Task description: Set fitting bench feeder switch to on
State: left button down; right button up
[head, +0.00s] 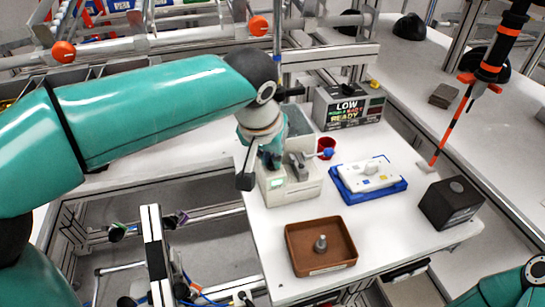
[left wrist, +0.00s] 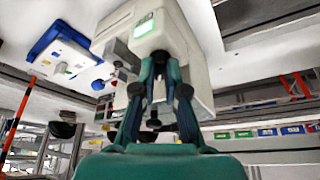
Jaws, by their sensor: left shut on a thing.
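The bench feeder (head: 290,188) is a cream box on the white bench, with a blue-tipped lever and a red cup beside it. My left gripper (head: 268,160) is down against its left side. In the left wrist view the feeder (left wrist: 190,45) fills the top middle, with a lit green window (left wrist: 145,26) on its face. The fingers of my left gripper (left wrist: 160,85) are shut on a small part below that window, which appears to be the feeder switch. The fingers mostly hide it, so its setting cannot be told. My right gripper is out of view.
A status box (head: 348,106) reading LOW and READY stands behind the feeder. A blue tray with a white device (head: 367,176), a black box (head: 451,203) and a brown tray (head: 319,246) holding a metal peg share the bench. An orange-black pole (head: 460,110) rises at right.

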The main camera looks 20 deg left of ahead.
pick_arm(q)
jog(key=n+y, duration=0.1)
jog(key=n, duration=0.3)
jog(key=n+y, duration=0.1)
jog(key=n, duration=0.1)
jog(key=shift+w+d+r+n+g+y, duration=0.15)
jog(key=shift+d+n+g+y, duration=0.15)
jog(key=shift+n, duration=0.1)
dwell(0.3)
jog(key=c, duration=1.5)
grip_release()
jog(key=shift+c, duration=0.2)
jog(key=shift+o, duration=0.2)
jog(key=v, duration=1.1)
jog(key=shift+r, duration=0.4)
jog(key=shift+d, duration=0.1)
